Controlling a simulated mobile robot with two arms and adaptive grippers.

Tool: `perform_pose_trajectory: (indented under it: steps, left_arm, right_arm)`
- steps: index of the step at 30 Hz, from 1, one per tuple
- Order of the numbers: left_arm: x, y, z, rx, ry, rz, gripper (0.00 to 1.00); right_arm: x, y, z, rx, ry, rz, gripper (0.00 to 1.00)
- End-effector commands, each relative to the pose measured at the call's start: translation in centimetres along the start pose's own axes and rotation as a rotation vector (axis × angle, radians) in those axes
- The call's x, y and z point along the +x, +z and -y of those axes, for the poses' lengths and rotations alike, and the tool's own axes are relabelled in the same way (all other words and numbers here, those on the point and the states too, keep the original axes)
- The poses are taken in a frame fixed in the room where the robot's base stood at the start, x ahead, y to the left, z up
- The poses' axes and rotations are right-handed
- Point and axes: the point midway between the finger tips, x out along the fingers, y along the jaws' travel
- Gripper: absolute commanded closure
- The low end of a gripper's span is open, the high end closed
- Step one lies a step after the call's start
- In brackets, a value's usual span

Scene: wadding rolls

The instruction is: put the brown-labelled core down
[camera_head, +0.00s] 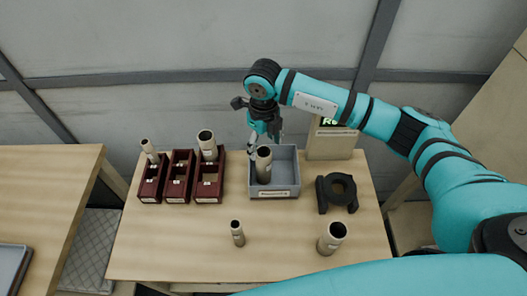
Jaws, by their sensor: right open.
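My right gripper (262,138) points down over the grey tray (287,160), with its fingers open. A beige hollow core (263,168) stands upright in the left half of the tray, just below the fingers and close to them. I cannot tell whether a finger still touches it. Its label colour cannot be made out at this size. Other cores stand on the table at the front middle (237,234) and the front right (332,238). My left gripper is not in view.
Three dark red bins (180,176) stand at the left; cores stick up from the left bin (149,150) and the right bin (208,145). A black ring-shaped fixture (338,192) and a beige device with a green display (333,140) are right of the tray. The table's front middle is mostly free.

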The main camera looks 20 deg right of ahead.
Motion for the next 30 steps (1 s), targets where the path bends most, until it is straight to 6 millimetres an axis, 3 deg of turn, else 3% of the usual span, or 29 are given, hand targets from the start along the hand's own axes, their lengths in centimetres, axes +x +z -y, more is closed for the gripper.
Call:
perform_pose_trajectory:
  steps: [1, 6, 12, 18, 30]
  left_arm:
    - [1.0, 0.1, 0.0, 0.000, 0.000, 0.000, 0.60]
    - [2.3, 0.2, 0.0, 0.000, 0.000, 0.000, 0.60]
    - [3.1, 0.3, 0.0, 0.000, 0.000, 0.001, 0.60]
    - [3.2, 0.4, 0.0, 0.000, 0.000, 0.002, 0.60]
    - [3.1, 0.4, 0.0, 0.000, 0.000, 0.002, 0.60]
  right_arm:
    - [-0.9, 0.2, 0.1, -0.002, -0.002, 0.007, 0.33]
    - [-4.6, 0.2, 0.0, -0.002, -0.002, 0.007, 0.33]
    - [-7.6, 0.1, 0.0, 0.000, 0.000, 0.003, 0.33]
    - [-8.6, 0.0, 0.0, -0.001, 0.001, 0.000, 0.33]
    - [-8.6, 0.0, 0.0, -0.001, 0.001, 0.000, 0.33]
